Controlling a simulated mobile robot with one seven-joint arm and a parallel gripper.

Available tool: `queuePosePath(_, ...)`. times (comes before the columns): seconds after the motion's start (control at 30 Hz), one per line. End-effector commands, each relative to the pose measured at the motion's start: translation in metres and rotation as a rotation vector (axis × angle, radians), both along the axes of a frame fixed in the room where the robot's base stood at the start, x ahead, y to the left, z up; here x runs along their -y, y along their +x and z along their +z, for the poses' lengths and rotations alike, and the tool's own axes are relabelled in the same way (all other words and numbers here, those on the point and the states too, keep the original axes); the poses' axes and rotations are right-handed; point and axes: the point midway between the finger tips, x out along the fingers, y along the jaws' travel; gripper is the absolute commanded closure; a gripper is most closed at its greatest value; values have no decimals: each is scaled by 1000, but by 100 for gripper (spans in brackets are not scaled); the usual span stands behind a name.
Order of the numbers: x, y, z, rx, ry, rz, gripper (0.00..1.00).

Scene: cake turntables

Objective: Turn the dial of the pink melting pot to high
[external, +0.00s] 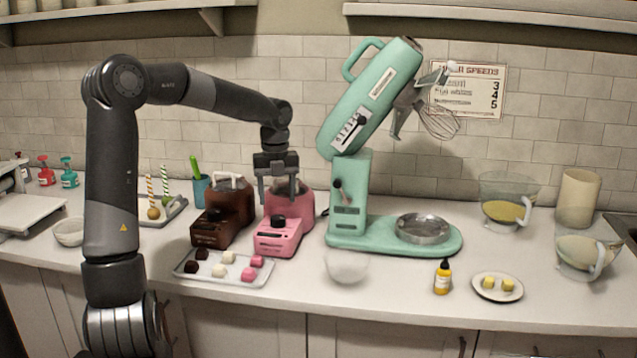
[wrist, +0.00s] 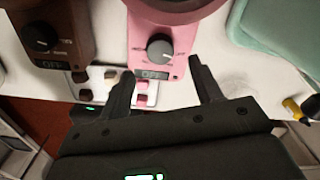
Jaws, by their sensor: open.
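The pink melting pot (external: 290,210) stands on the counter, right of a brown one. It also shows at the top of the wrist view (wrist: 175,32). Its dial (wrist: 160,48) is a grey round knob in the wrist view, with a display below it reading OFF. In the external view the dial (external: 278,221) looks dark on the front part of the pot. My gripper (external: 277,196) is open and empty, above the pink pot. In the wrist view its fingers (wrist: 158,78) point toward the dial, one on each side below it, apart from it.
The brown melting pot (external: 222,218) stands close on the left, its display also OFF. A tray of candies (external: 232,281) lies in front. The green stand mixer (external: 347,225) is close on the right, with a clear bowl (external: 346,267) before it.

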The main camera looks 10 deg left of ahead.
Motion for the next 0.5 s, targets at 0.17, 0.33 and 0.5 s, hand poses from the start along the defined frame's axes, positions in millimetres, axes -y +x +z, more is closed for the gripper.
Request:
queuePosePath(0.17, 0, -1, -33, -3, 1, -3, 41)
queuePosePath(0.33, 0, 0, -50, 1, 1, -1, 41)
queuePosePath(0.5, 0, 0, -56, 2, 1, -1, 41)
